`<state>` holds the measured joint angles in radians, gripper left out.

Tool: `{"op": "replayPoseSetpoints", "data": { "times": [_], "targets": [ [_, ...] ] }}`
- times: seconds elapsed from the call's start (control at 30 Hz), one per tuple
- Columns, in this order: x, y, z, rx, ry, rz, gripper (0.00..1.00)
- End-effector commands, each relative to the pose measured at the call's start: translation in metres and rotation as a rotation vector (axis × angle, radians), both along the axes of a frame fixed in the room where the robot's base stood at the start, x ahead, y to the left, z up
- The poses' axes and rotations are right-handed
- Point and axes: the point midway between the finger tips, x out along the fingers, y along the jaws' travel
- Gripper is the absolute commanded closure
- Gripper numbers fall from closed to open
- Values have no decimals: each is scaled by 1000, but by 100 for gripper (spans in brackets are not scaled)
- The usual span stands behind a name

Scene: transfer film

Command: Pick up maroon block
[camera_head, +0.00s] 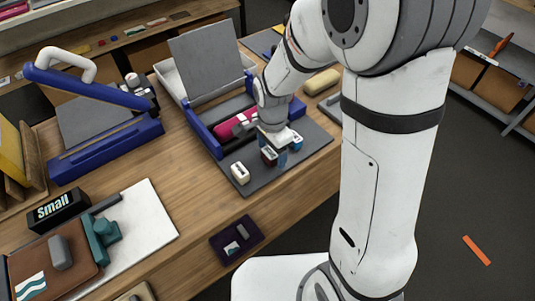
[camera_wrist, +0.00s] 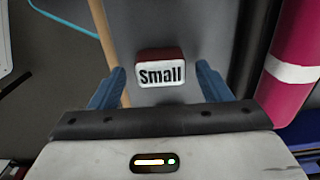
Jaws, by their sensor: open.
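The maroon block (camera_head: 268,154) stands on the dark grey mat at the right end of the wooden table. In the wrist view the maroon block (camera_wrist: 160,53) shows a white face marked "Small". My gripper (camera_head: 281,153) points down close to it, with blue fingers. In the wrist view my gripper (camera_wrist: 160,72) is open, one finger to each side of the block, with a gap on both sides. Whether the fingertips are down at the block's height, I cannot tell.
A cream block (camera_head: 240,173) stands left of the maroon block on the grey mat (camera_head: 259,190). A magenta roll (camera_head: 233,125) lies in the blue-framed machine (camera_head: 205,128) behind; it also shows at right in the wrist view (camera_wrist: 290,95). A black "Small" sign (camera_head: 58,210) stands farther left.

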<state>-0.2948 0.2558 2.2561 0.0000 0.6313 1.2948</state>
Motion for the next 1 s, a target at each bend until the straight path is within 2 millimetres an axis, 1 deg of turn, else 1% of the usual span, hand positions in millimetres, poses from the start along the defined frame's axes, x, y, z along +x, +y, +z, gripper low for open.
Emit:
{"op": "replayPoseSetpoints", "data": {
  "times": [0.1,0.33,0.9,1.0],
  "targets": [
    [0,0,-8,0,0,1,29],
    [0,0,-9,1,-2,1,30],
    [0,1,-9,1,-2,2,77],
    [0,1,-8,1,-2,3,77]
  ]
}}
